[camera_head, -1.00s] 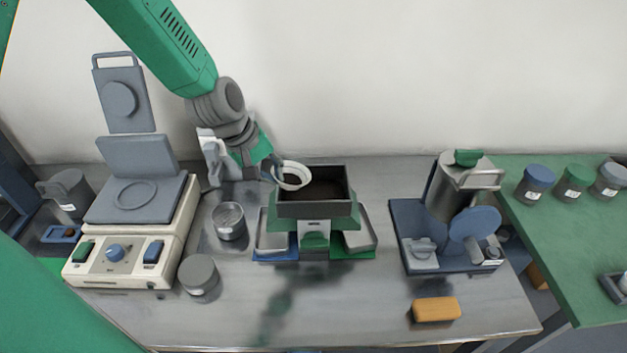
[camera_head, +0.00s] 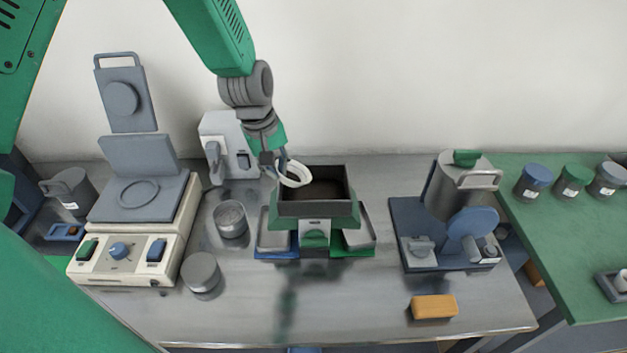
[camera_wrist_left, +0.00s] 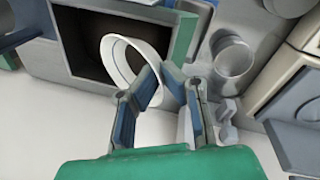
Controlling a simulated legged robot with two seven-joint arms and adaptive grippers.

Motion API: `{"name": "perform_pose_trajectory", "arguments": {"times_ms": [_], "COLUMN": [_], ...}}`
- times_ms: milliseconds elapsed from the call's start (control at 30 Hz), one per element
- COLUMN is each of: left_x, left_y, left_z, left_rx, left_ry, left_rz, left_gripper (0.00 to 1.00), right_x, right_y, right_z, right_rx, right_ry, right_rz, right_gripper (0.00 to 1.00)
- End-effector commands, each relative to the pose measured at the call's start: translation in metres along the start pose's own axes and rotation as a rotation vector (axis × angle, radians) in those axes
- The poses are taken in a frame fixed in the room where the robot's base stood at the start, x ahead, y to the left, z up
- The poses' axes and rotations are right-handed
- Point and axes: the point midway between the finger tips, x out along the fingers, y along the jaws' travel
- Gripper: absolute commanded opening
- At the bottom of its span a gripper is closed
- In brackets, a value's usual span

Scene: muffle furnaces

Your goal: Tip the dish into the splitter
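The white dish (camera_head: 295,174) is tilted steeply over the left back edge of the splitter (camera_head: 316,208). My left gripper (camera_head: 280,168) is shut on the dish's rim; the left wrist view shows its two fingers (camera_wrist_left: 140,92) pinching the white dish (camera_wrist_left: 122,58). The splitter's dark open hopper (camera_wrist_left: 85,35) lies under and beside the dish in that view. Dark material shows inside the hopper (camera_head: 325,190) in the head view. A grey pan stands on each side of the splitter, the left one (camera_head: 273,232) and the right one (camera_head: 357,230). My right gripper is not in view.
A hotplate-like press (camera_head: 135,220) stands at left, with a metal cup (camera_head: 230,220) and a grey lidded tin (camera_head: 201,273) beside it. A grinder-like machine (camera_head: 450,215) and an orange block (camera_head: 434,306) are at right.

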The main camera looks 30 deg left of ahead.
Motion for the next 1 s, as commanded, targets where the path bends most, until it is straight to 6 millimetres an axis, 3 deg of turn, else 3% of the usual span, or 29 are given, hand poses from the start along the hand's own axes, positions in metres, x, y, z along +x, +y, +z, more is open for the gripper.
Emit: {"name": "perform_pose_trajectory", "arguments": {"times_ms": [1000], "left_x": [-0.0078], "left_y": [0.0096], "left_z": [0.0001], "left_rx": [0.002], "left_ry": [0.002], "left_rz": [-0.202], "left_gripper": [0.0], "right_x": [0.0], "right_y": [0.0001], "right_z": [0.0], "right_rx": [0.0], "right_ry": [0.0], "right_rz": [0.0], "right_gripper": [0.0]}}
